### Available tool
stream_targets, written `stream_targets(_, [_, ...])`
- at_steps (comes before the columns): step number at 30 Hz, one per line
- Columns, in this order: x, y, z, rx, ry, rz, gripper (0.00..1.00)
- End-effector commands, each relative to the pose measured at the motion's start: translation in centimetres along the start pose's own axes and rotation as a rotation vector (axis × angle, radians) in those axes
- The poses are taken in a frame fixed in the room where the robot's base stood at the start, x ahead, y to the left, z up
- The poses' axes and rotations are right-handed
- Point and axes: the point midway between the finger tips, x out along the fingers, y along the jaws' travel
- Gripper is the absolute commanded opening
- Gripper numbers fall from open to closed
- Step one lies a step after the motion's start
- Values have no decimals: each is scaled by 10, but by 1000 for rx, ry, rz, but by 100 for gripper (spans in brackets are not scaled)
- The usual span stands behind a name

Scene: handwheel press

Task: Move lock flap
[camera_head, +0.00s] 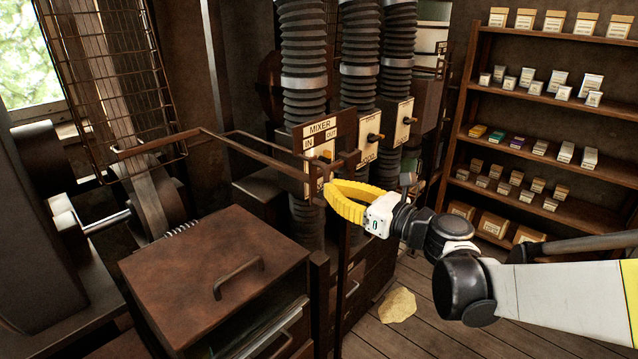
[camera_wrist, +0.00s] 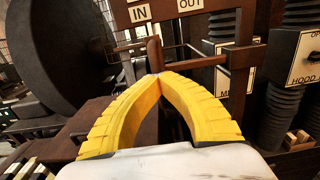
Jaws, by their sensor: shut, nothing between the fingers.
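My gripper (camera_head: 331,192) has yellow ribbed fingers. Its tips meet with nothing between them, as the wrist view also shows (camera_wrist: 158,77). In the wrist view, a small upright rusty piece (camera_wrist: 154,55) stands directly beyond the tips, beside a horizontal bar (camera_wrist: 192,63). It may be the lock flap, but I cannot tell for sure. I cannot tell whether the tips touch it.
A rusty box lid with a handle (camera_head: 238,277) lies below left. Ribbed hoses (camera_head: 303,60) stand behind the panel. A wire cage (camera_head: 108,75) hangs at the upper left. Shelves with small boxes (camera_head: 545,140) stand at the right. Some floor (camera_head: 425,325) is open.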

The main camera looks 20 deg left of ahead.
Motion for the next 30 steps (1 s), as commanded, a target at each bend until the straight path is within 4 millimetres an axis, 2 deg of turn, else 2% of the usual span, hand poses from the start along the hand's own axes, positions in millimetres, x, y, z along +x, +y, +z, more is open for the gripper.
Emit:
stream_targets(23, [0, -56, 0, 0, 0, -1, 0])
stream_targets(26, [0, -55, 0, 0, 0, 0, 26])
stream_targets(27, [0, -55, 0, 0, 0, 0, 38])
stream_targets(28, [0, -55, 0, 0, 0, 0, 43])
stream_targets(30, [0, -55, 0, 0, 0, 0, 43])
